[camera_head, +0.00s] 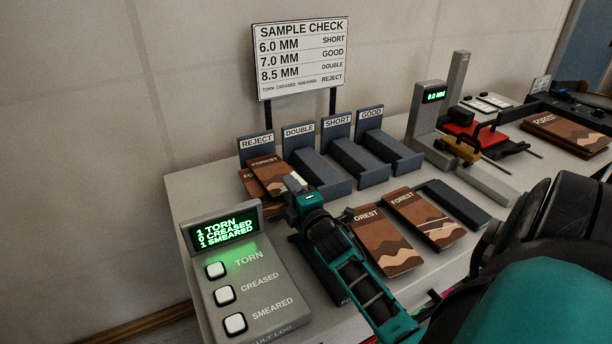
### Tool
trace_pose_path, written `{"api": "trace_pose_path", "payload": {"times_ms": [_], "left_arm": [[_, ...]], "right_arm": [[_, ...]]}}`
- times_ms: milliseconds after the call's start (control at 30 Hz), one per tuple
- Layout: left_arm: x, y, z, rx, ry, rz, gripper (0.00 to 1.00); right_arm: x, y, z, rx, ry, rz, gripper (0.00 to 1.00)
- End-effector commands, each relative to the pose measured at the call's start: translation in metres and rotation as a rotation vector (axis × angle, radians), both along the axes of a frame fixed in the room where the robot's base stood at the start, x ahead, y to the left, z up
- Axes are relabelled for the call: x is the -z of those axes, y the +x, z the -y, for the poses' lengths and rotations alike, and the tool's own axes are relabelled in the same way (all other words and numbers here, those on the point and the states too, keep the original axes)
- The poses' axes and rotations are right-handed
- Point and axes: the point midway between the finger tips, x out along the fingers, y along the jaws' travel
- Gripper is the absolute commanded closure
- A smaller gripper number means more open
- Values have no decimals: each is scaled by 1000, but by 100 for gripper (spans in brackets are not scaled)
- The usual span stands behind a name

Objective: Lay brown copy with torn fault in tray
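A brown FOREST copy (266,172) lies askew over another brown copy (246,187) at the REJECT tray (256,143), which they largely cover. A tear is too small to make out. My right gripper (296,184) is at the upper copy's right edge, its pale tip beside it. Its own body hides the fingers, so whether they grip the copy is unclear. My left gripper is out of view. The fault log box (246,277) reads 1 torn, 0 creased, 1 smeared.
DOUBLE (316,170), SHORT (352,161) and GOOD (385,146) trays look empty. Two FOREST copies (388,250) (424,217) lie right of my arm, near an empty dark tray (453,204). A gauge (430,120) reads 0.0 MM. More copies (567,132) lie far right.

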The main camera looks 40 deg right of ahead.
Motion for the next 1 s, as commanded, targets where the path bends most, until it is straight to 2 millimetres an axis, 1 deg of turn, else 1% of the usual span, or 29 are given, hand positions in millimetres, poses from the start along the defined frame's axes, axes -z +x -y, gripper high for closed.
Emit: {"api": "trace_pose_path", "payload": {"times_ms": [33,300,500,600,700,1000], "left_arm": [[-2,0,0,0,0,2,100],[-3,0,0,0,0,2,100],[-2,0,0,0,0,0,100],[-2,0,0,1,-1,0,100],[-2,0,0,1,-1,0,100],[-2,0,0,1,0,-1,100]], "right_arm": [[1,-10,-4,0,1,-3,68],[1,-65,-22,1,1,-1,68],[0,-97,-33,0,1,1,68],[0,-107,-36,0,0,3,68],[-1,-112,-37,0,0,4,68],[-1,-113,-38,0,-1,5,68]]}}
